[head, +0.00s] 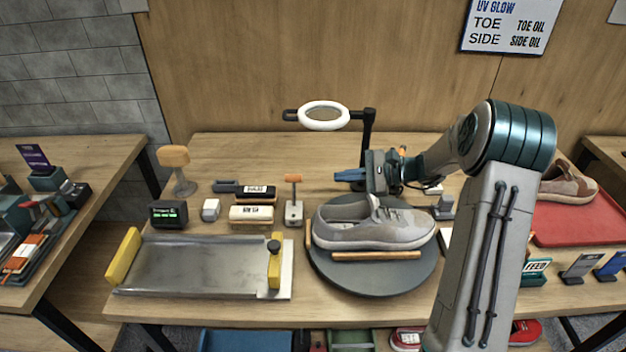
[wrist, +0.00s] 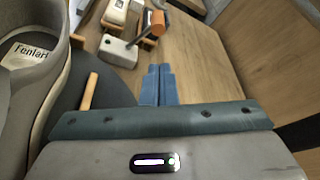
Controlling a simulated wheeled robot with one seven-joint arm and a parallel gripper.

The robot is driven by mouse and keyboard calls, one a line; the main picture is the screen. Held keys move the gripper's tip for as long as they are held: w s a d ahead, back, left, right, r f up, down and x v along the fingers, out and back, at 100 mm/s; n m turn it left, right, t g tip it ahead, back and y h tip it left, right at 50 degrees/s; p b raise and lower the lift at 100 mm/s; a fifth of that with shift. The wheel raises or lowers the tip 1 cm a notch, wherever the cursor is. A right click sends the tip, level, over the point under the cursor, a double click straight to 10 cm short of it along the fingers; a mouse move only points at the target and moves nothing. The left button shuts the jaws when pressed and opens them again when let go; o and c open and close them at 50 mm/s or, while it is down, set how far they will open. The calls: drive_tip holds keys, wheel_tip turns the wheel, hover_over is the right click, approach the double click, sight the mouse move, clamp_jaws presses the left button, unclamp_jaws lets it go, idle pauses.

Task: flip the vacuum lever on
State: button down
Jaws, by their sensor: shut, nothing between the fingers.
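A small grey box with an upright lever and an orange handle (head: 293,178) stands on the table between the metal tray and the turntable. I take it for the vacuum lever; I see no readable label on it. In the wrist view its orange handle (wrist: 157,22) leans up and right over the grey box (wrist: 118,50). My gripper (head: 338,180) is to the right of the lever, behind the shoe, with its fingers pointing left. In the wrist view the blue fingertips (wrist: 160,70) are together and empty, apart from the lever.
A grey sneaker (head: 370,228) rests on the dark round turntable (head: 375,282), close to my gripper. A ring lamp (head: 324,125) stands behind. Brushes (head: 251,213) lie left of the lever. The metal tray (head: 190,266) has yellow clamps. Bare table shows between my fingertips and the lever.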

drive_tip(key=p, duration=0.2)
approach(294, 191)
drive_tip(key=w+a, duration=0.2)
drive_tip(key=w+a+f, duration=0.1)
drive_tip(key=w+a, duration=0.1)
drive_tip(key=a, duration=0.1)
drive_tip(key=shift+w+a+f, duration=0.2)
drive_tip(key=shift+w+a, duration=0.05)
drive_tip(key=shift+w, duration=0.1)
drive_tip(key=shift+d+b, duration=0.1)
drive_tip(key=shift+b, duration=0.3)
